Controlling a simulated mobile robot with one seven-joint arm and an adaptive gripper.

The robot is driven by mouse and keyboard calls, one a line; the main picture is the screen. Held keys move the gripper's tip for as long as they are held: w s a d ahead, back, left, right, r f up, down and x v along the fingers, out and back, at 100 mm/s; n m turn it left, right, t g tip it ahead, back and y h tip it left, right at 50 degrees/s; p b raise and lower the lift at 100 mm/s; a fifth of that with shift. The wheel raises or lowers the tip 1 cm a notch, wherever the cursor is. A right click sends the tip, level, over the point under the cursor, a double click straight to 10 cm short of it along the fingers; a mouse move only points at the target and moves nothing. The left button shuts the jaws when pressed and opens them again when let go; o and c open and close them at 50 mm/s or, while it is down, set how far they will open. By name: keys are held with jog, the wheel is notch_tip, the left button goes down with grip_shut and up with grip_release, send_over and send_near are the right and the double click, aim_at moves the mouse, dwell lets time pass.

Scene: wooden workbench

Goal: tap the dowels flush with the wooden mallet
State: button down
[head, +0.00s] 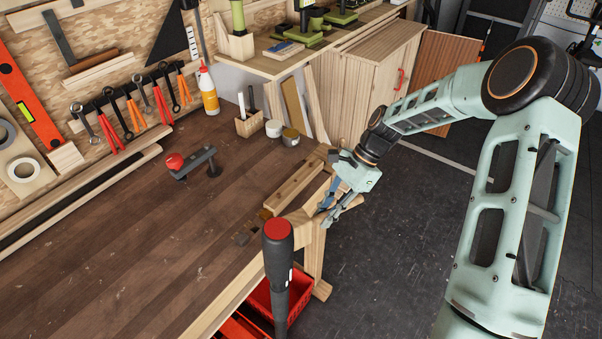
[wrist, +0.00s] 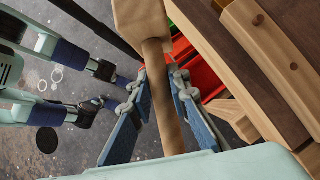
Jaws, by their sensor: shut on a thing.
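My gripper (wrist: 160,95) is shut on the handle (wrist: 165,100) of the wooden mallet, with the blue finger pads on both sides of it. The mallet's pale block head (wrist: 140,20) is at the top of the wrist view. In the head view my gripper (head: 328,203) is at the bench's right edge, beside a pale wooden workpiece (head: 294,187). The workpiece also shows in the wrist view (wrist: 275,45), to the right of the mallet and apart from it. Two darker round dowel ends (wrist: 258,20) show on it; how far they stick out I cannot tell.
Red bins (head: 257,300) are below the bench edge. A clamp with a red knob (head: 175,162), a glue bottle (head: 208,92) and small jars (head: 290,136) stand farther back on the bench (head: 120,240). Its middle is mostly clear. Open floor (head: 400,240) lies right of the bench.

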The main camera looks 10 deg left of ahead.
jog(key=w+a+r+m+t+b, duration=0.2)
jog(key=w+a+r+m+t, duration=0.2)
jog(key=m, duration=0.9)
jog(key=shift+w+a+r+t+b, duration=0.15)
jog(key=shift+a+r+t+b, duration=0.2)
jog(key=shift+a+r+t, duration=1.05)
jog(key=shift+d+f, duration=0.15)
jog(key=shift+f, duration=0.3)
notch_tip(320, 180, down, 5)
jog(key=b, duration=0.3)
jog(key=shift+r+b, duration=0.1)
jog(key=shift+b, duration=0.2)
notch_tip(320, 180, up, 4)
jog(key=p, duration=0.3)
jog(key=shift+p, duration=0.3)
